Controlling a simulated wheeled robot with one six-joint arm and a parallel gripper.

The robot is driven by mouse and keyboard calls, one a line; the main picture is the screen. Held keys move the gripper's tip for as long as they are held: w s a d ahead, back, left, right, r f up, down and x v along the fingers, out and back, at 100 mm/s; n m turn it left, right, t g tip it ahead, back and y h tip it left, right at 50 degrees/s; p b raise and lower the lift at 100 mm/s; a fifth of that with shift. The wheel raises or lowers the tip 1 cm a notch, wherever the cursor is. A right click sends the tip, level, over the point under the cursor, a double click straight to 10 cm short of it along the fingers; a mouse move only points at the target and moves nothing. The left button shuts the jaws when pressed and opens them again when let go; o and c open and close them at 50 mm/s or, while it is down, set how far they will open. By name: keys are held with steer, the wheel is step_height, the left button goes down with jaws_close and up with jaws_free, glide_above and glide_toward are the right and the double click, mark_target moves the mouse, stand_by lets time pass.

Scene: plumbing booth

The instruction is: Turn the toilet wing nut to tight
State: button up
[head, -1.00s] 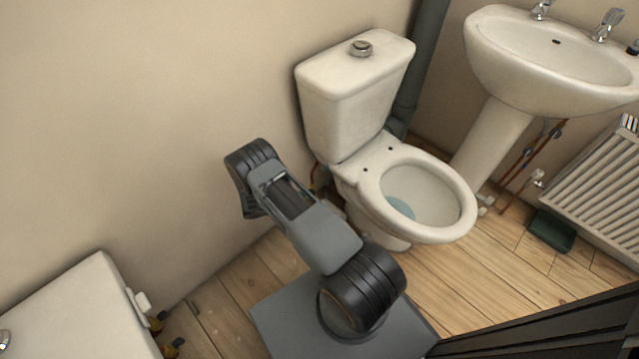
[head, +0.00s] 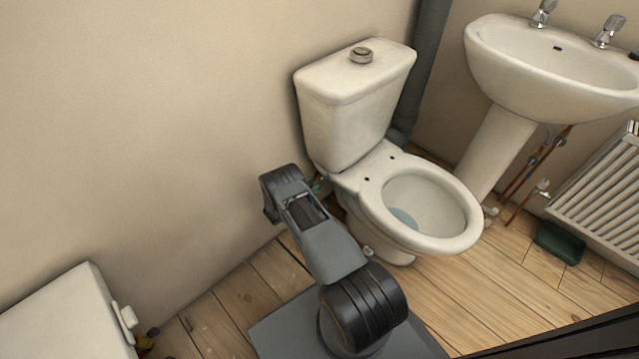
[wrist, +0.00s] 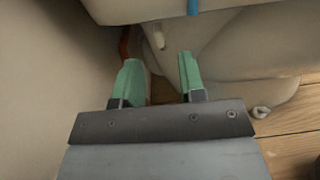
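The white toilet (head: 345,115) stands against the wall in the head view, with its cistern above the bowl. In the wrist view my gripper (wrist: 158,75) is open and empty, its two green fingers apart and pointing under the cistern (wrist: 130,10). A small pale stub (wrist: 158,38) hangs under the cistern, ahead of the gap between the fingers. It may be the wing nut or its bolt; I cannot tell. A blue upright piece (wrist: 193,7) shows at the top edge, ahead of the right finger. In the head view my arm hides most of my gripper.
The wall (wrist: 40,70) is close on the left in the wrist view. A copper-coloured pipe (wrist: 125,42) runs beside it. The toilet's base (wrist: 235,85) is on the right. The basin (head: 530,85) and radiator (head: 605,185) are farther right in the head view.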

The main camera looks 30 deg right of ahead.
steer(key=shift+w+d+b, duration=0.15)
steer(key=shift+d, duration=0.8)
steer(key=shift+w+d+b, duration=0.15)
steer(key=shift+d, duration=0.8)
steer(key=shift+c, duration=0.3)
jaws_close()
